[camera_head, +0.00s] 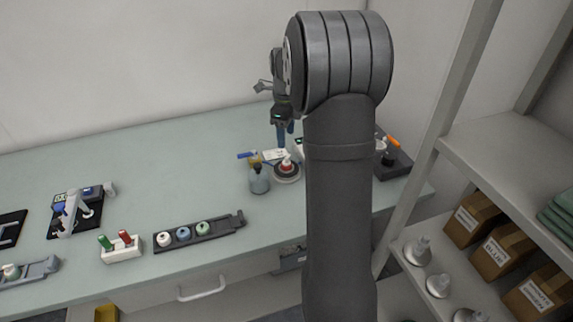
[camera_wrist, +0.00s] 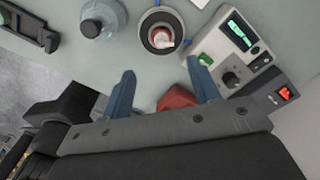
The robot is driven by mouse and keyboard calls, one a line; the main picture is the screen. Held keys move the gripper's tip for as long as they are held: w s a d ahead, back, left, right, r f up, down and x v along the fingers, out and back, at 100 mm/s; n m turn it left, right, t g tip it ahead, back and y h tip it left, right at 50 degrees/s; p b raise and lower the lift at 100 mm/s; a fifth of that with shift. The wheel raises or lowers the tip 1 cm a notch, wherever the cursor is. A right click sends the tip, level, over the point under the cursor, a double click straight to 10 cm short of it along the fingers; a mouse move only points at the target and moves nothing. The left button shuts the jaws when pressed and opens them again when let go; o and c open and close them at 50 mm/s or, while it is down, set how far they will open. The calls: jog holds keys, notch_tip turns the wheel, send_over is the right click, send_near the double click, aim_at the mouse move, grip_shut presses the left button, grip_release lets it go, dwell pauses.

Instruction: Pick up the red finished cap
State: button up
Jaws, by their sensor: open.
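A small white and red piece (camera_wrist: 163,38), which looks like the red cap, sits in a round dark-and-white holder (camera_wrist: 147,30) in the wrist view. In the head view the piece (camera_head: 286,162) shows on the same holder (camera_head: 287,173), beside my arm. My gripper (camera_wrist: 160,69) is open, its two blue fingers apart and short of the holder. A red faceted thing (camera_wrist: 176,98) shows between the fingers, partly hidden by the gripper body; I cannot tell what it is. In the head view my gripper (camera_head: 283,132) is above the table behind the holder.
A clear bottle (camera_wrist: 101,18) stands left of the holder. A device with a green display (camera_wrist: 231,45) stands at its right. A rack with several caps (camera_head: 199,232) and a white block with green and red pieces (camera_head: 122,248) are farther left. A shelf (camera_head: 500,150) is at right.

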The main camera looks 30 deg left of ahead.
aim_at(286, 158)
notch_tip(286, 158, down, 10)
jog(key=shift+w+f, duration=0.1)
jog(key=shift+f, duration=0.05)
jog(key=c, duration=0.8)
